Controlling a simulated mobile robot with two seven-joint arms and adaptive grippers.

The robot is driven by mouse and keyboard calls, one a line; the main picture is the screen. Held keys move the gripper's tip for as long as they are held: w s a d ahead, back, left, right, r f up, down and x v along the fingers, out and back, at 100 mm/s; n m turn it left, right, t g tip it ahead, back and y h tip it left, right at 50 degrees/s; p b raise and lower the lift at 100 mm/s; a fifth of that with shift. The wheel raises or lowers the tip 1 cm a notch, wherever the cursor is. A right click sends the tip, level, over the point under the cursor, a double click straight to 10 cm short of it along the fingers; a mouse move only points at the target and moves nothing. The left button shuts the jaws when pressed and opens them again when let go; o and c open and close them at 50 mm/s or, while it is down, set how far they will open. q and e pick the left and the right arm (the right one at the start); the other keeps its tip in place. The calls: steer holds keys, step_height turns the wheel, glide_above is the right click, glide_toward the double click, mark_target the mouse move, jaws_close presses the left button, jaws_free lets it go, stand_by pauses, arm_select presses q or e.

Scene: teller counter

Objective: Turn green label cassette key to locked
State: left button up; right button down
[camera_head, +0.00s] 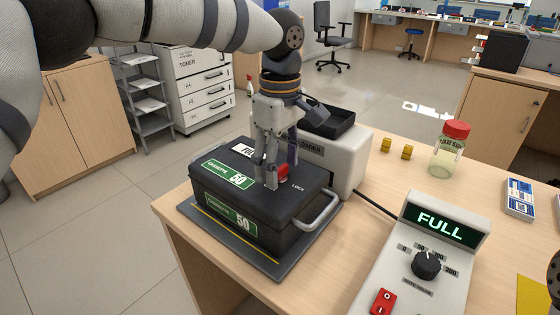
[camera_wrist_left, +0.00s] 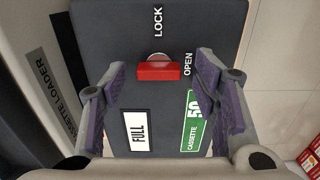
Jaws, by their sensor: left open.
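The black cassette (camera_head: 270,208) with green labels marked 50 lies on a dark mat on the counter. Its red key (camera_head: 283,170) is on the top face, partly hidden by my left gripper (camera_head: 274,178). In the left wrist view the red key (camera_wrist_left: 158,70) lies crosswise, with LOCK printed above it and OPEN at its right end. My left gripper points down over the cassette top. Its two purple-padded fingers are open, one on each side of the key, with visible gaps. Whether the fingertips touch the cassette top cannot be told.
The white cassette loader (camera_head: 345,165) stands behind the cassette. A grey handle (camera_head: 318,212) sticks out at the cassette's right. A console (camera_head: 445,222) reading FULL, a red-lidded jar (camera_head: 449,150) and small yellow blocks (camera_head: 386,145) stand to the right.

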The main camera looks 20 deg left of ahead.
arm_select(q)
steer(key=c, duration=1.2)
steer(key=shift+o, duration=0.2)
arm_select(e)
steer(key=shift+w+r, duration=0.1)
steer(key=shift+w, duration=0.05)
arm_select(q)
steer(key=n, duration=0.2)
steer(key=n+p, duration=0.1)
steer(key=shift+r+n, duration=0.2)
steer(key=shift+n, duration=0.2)
steer(key=n+p, duration=0.1)
steer(key=n, duration=0.2)
steer(key=shift+w+n, duration=0.1)
steer(key=shift+n, duration=0.2)
steer(key=n+p, duration=0.1)
steer(key=n, duration=0.4)
steer(key=shift+f, duration=0.1)
steer(key=n, duration=0.5)
arm_select(e)
steer(key=w+r+t, duration=0.1)
steer(key=w+r, duration=0.3)
steer(key=shift+w+t, duration=0.2)
steer(key=shift+t, duration=0.2)
arm_select(q)
steer(key=shift+f+n, duration=0.1)
steer(key=shift+n, duration=0.3)
arm_select(e)
steer(key=shift+r, duration=0.15)
